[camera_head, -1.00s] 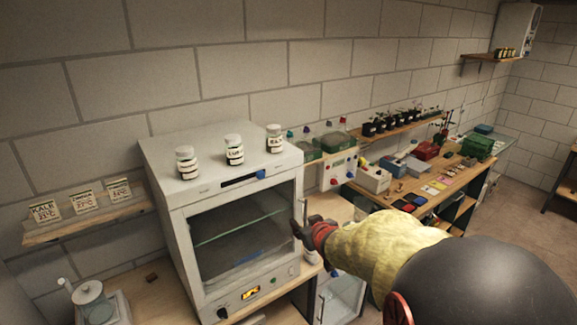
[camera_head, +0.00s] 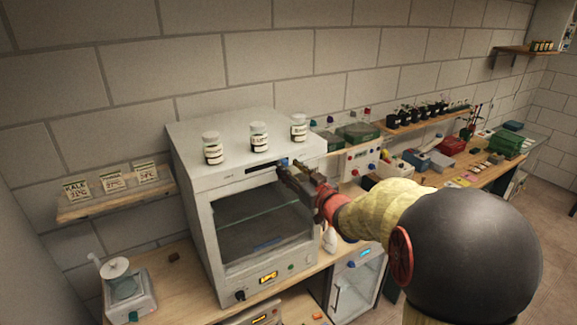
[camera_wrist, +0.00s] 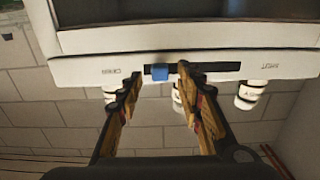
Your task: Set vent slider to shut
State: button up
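The white incubator cabinet (camera_head: 190,190) has a dark vent slot (camera_head: 262,168) along its upper front edge. The blue vent slider knob (camera_head: 284,162) sits near the right end of this slot in the head view, partly hidden by my gripper (camera_head: 284,172). The wrist view is upside down. There the knob (camera_wrist: 160,73) is near the slot's left end, on the side of the label that seems to read OPEN (camera_wrist: 122,72). The label SHUT (camera_wrist: 272,70) is at the other end. My gripper (camera_wrist: 160,76) is open, its fingertips on either side of the knob; contact is unclear.
Several labelled jars (camera_head: 258,137) stand on the cabinet top, close above the slot. A small shelf with cards (camera_head: 115,205) is on the left wall, and a scale (camera_head: 128,290) is below it. A bench with boxes (camera_head: 452,146) extends to the right.

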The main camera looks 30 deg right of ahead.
jog(key=shift+w, duration=0.7)
jog(key=c, duration=0.3)
grip_shut()
jog(key=shift+a, duration=0.1)
